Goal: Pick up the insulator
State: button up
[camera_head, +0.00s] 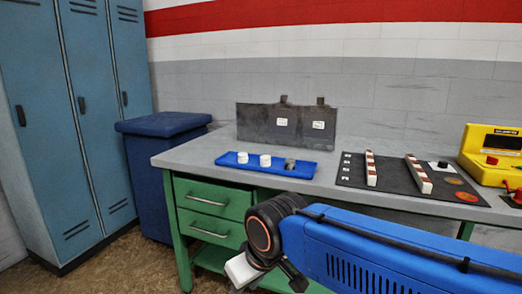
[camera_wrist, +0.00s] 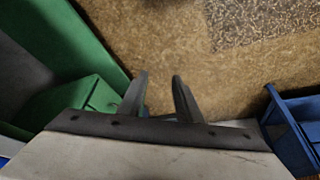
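A blue tray (camera_head: 232,163) lies on the workbench and holds two white cylindrical pieces, the left one (camera_head: 242,157) and the middle one (camera_head: 265,160), and a grey piece (camera_head: 290,164) at its right end. Two red-and-white banded bars, a left one (camera_head: 370,170) and a right one (camera_head: 418,175), lie on a dark mat (camera_head: 393,177). I cannot tell for certain which of these is the insulator. In the wrist view my gripper (camera_wrist: 158,77) has its two fingers apart with nothing between them, above bare floor. It is away from the tray, in front of the bench.
The grey workbench (camera_head: 190,159) has green drawers (camera_head: 212,199) below. A dark panel (camera_head: 258,125) stands behind the tray. A yellow meter (camera_head: 485,148) sits at the right. A blue bin (camera_head: 150,170) and blue lockers (camera_head: 40,110) stand to the left. The floor (camera_wrist: 190,40) under my gripper is clear.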

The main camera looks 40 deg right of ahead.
aim_at(243, 158)
jog(key=i+j+z, duration=0.25)
jog(key=i+z, duration=0.25)
jog(key=i+j+z, duration=0.3)
jog(key=j+z, duration=0.15)
jog(key=i+j+z, duration=0.25)
jog(key=j+z, duration=0.35)
jog(key=j, duration=0.25)
jog(key=i, duration=0.05)
